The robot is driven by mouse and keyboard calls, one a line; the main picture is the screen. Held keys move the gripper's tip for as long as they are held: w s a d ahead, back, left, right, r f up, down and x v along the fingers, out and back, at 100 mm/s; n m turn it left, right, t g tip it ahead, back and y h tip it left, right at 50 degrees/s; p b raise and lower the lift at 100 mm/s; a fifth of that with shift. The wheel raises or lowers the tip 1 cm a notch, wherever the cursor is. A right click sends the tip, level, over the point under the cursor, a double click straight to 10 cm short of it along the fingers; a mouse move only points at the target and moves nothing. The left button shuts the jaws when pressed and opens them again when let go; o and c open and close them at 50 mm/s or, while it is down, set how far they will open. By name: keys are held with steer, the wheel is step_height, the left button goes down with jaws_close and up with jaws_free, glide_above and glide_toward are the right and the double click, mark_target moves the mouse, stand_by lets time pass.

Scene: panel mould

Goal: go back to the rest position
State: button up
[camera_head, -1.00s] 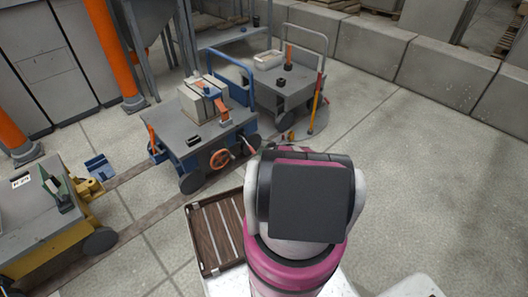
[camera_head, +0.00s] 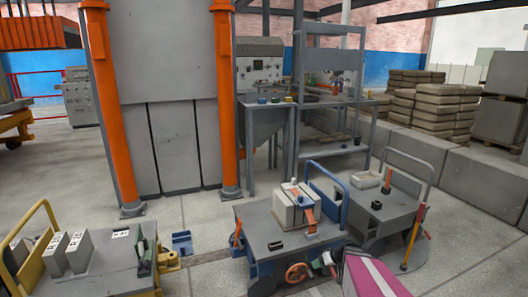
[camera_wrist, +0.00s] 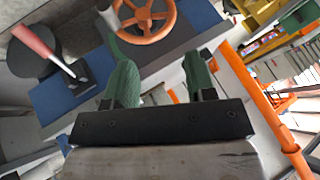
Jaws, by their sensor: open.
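My gripper (camera_wrist: 157,75) shows in the wrist view with its two green fingers apart and nothing between them. Beyond the fingers is the blue trolley (camera_wrist: 75,95) with its orange handwheel (camera_wrist: 168,30) and a red-handled lever (camera_wrist: 33,38). I cannot tell how far the fingers are from it. Grey blocks (camera_head: 290,212) and an orange clamp (camera_head: 306,212) stand on the trolley.
A yellow trolley (camera_head: 93,275) with grey blocks stands at the left. A grey trolley (camera_head: 378,215) stands at the right. Behind are orange posts (camera_head: 227,110), a metal rack (camera_head: 330,100) and a concrete block wall (camera_head: 430,155). Open floor lies at the lower right.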

steer(key=s+a+r+m+g+h, duration=0.2)
steer(key=s+r, duration=0.3)
steer(key=r, duration=0.3)
steer(key=s+a+r+m+g+h, duration=0.1)
steer(key=s+a+r+m+h, duration=0.1)
steer(key=s+a+r+h, duration=0.3)
step_height(320, 180, up, 3)
steer(key=shift+s+a+g, duration=0.3)
steer(key=shift+s+g, duration=0.1)
steer(key=shift+s, duration=0.4)
